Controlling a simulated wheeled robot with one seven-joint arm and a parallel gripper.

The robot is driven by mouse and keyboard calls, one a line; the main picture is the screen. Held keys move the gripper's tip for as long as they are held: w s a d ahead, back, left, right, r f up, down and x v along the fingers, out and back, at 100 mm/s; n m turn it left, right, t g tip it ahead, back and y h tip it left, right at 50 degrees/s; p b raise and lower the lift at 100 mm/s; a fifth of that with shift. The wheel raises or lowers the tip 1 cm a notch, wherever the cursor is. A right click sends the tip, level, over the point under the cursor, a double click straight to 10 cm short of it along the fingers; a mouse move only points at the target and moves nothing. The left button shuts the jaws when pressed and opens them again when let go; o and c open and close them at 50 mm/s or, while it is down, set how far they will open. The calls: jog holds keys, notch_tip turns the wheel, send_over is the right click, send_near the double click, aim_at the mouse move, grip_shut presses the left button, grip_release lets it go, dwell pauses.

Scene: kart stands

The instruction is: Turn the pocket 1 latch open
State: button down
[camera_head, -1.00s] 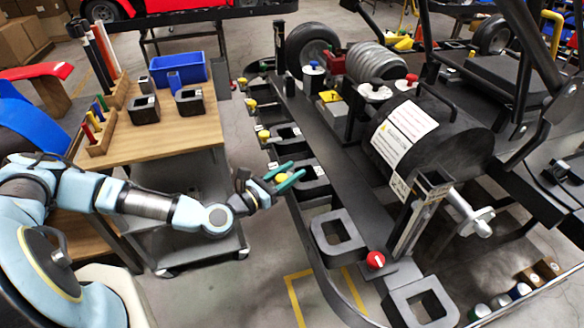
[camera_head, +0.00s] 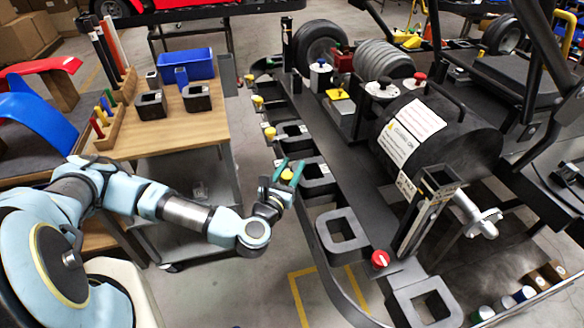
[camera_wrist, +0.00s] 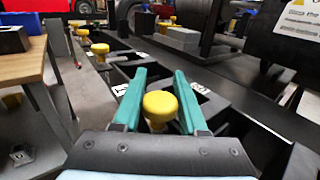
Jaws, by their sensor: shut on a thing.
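My gripper (camera_head: 289,167) is at the left edge of the kart's dark frame, with its teal fingers on either side of a yellow latch knob (camera_head: 287,176). In the wrist view the round yellow knob (camera_wrist: 160,104) sits between the two fingers, and the jaws are shut on it. The knob's lower stem is mostly hidden by my gripper. A dark square pocket (camera_head: 316,180) with a white label lies just right of the knob. No readable number shows which pocket this is.
More yellow knobs (camera_head: 269,132) and pockets (camera_head: 292,134) line the same edge farther back. A grey square pocket (camera_head: 342,234) and a red knob (camera_head: 380,259) are nearer. A wooden-topped cart (camera_head: 205,130) stands left; open floor lies between.

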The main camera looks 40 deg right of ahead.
aim_at(285, 180)
jog(key=shift+r, duration=0.1)
jog(key=shift+c, duration=2.3)
grip_release()
jog(key=shift+a, duration=0.1)
jog(key=b+v, duration=0.3)
jog(key=v, duration=0.6)
jog(key=shift+s+a, duration=0.45)
jog(key=shift+a, duration=0.25)
